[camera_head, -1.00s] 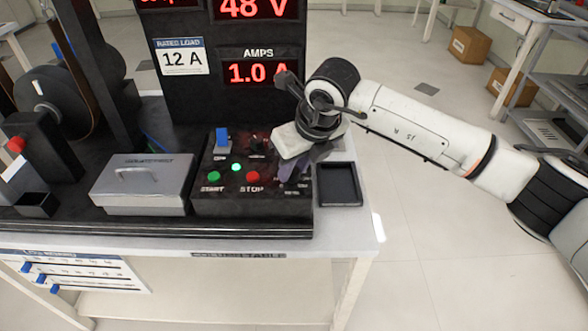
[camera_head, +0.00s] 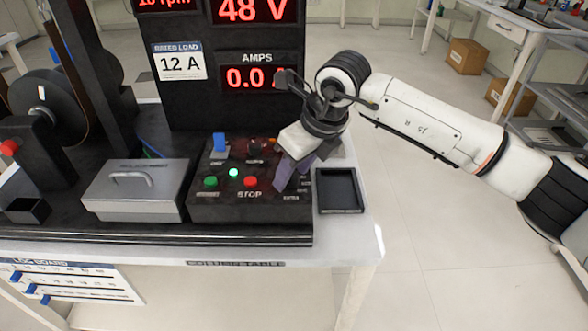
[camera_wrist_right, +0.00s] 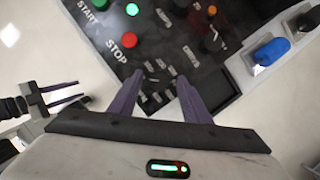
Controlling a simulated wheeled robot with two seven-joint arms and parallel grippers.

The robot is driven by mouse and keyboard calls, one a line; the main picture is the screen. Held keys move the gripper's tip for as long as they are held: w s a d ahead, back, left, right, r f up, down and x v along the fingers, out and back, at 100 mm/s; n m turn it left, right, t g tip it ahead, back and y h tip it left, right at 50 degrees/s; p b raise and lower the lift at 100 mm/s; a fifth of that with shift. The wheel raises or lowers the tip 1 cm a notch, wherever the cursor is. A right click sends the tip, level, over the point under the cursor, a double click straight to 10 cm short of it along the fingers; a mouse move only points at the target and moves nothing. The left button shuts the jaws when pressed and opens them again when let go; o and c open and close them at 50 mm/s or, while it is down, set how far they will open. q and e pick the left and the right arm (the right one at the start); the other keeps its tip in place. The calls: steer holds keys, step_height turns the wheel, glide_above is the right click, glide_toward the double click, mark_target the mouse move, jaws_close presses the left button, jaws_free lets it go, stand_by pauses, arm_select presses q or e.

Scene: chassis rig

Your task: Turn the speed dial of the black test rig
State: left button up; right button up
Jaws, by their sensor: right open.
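The black test rig's control box (camera_head: 215,205) has a green button (camera_head: 210,182), a lit green lamp (camera_head: 233,172), a red STOP button (camera_head: 250,181) and a blue lever (camera_head: 219,142). A dark knob (camera_head: 254,148) stands behind the lamp; its label is too blurred to tell whether it is the speed dial. My right gripper (camera_head: 290,180) is open over the box's right end, its purple fingers pointing down. In the right wrist view, the gap between its fingers (camera_wrist_right: 160,85) is empty, over small printed labels. My left gripper (camera_wrist_right: 62,95) shows open at that view's left edge.
A black tray (camera_head: 340,208) lies right of the box, close to my right gripper. A grey lidded case (camera_head: 135,192) stands to the left. The display panel (camera_head: 240,50) rises behind; its AMPS readout (camera_head: 250,78) shows 0.0.

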steer(key=v, duration=1)
steer(key=shift+b, duration=0.4)
steer(key=shift+r, duration=0.1)
